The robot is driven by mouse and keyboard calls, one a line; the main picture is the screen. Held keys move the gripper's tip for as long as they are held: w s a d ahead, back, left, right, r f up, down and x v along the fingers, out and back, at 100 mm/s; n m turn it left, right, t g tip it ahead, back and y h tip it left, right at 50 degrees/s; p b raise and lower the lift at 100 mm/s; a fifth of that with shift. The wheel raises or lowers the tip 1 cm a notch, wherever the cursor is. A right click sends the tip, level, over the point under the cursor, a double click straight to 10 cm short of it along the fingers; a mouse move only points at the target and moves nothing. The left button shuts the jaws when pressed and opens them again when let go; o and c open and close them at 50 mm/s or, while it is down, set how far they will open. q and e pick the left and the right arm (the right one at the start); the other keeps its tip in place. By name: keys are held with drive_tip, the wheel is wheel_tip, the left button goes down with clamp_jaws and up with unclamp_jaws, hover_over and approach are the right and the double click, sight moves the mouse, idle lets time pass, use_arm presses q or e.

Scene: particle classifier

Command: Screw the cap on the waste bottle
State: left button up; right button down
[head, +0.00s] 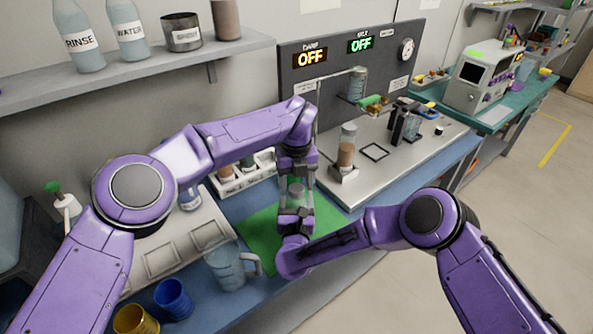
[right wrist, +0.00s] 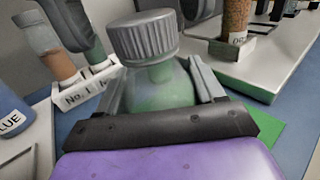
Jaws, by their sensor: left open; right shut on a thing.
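The waste bottle (right wrist: 158,92) is a squat clear bottle with pale green contents. In the right wrist view it stands between the two fingers of my right gripper (right wrist: 160,82), which is shut on it. A grey ribbed cap (right wrist: 143,38) is at the bottle's mouth, looking tilted and offset to the left of the neck. I cannot tell whether its threads are engaged. In the head view the bottle shows in part (head: 296,190) over a green mat (head: 328,212). My left gripper (head: 297,174) is open and points down just above the bottle; its fingertips are hard to make out.
A glass pitcher (head: 228,268), a blue cup (head: 174,299) and a yellow cup (head: 135,320) stand at the front left. The metal apparatus base (head: 400,165) lies to the right.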

use_arm(q)
drive_tip(key=shift+f, duration=0.4)
drive_tip(key=c, duration=1.1)
drive_tip(key=o, duration=1.2)
drive_tip(key=shift+o, duration=0.2)
wheel_tip(320, 180, up, 12)
